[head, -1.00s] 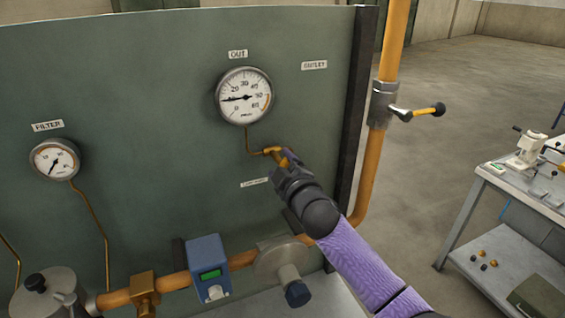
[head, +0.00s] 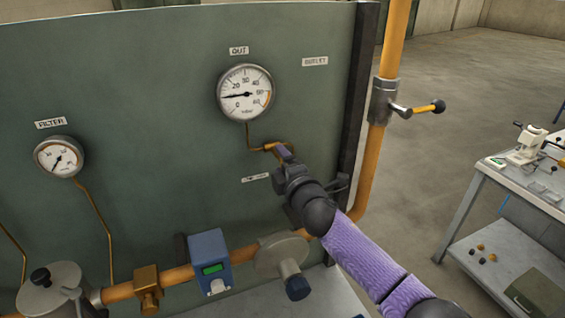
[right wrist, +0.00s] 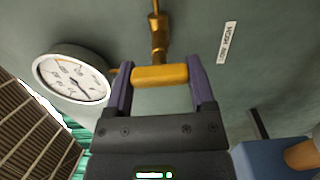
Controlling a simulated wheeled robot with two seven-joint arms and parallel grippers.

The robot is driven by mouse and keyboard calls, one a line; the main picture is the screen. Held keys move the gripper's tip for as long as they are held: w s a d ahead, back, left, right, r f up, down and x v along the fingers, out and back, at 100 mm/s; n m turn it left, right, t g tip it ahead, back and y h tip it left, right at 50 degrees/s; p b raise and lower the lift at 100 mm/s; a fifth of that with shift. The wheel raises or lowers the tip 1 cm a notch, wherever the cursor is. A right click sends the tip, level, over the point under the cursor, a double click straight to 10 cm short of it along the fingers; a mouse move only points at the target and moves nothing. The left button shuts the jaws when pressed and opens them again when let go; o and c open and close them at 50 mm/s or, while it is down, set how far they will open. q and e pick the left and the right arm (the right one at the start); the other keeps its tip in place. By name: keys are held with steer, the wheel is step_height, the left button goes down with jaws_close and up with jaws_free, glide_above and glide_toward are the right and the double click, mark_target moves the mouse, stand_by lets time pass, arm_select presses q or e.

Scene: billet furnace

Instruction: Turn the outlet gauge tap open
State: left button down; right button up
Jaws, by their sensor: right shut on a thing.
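The outlet gauge tap (head: 270,147) is a small brass fitting on the thin pipe below the round white OUT gauge (head: 245,93). Its yellow handle (right wrist: 160,76) lies crosswise between the two purple fingers in the right wrist view, with the brass tap body (right wrist: 158,40) just beyond it. My right gripper (head: 284,152) is shut on this handle, and it also shows in the right wrist view (right wrist: 160,66). In the head view the fingers mostly hide the handle. The OUT gauge needle points left, to the low part of the scale. My left gripper is not in view.
A FILTER gauge (head: 59,157) is on the green panel (head: 150,80) at left. Below run an orange pipe (head: 118,292) and a blue box (head: 210,262). A grey workbench (head: 520,190) stands farther right.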

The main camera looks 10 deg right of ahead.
stand_by(0.4)
steer(key=o, duration=1.2)
steer(key=s+d, duration=0.2)
steer(key=s, duration=0.7)
steer(key=shift+s, duration=0.4)
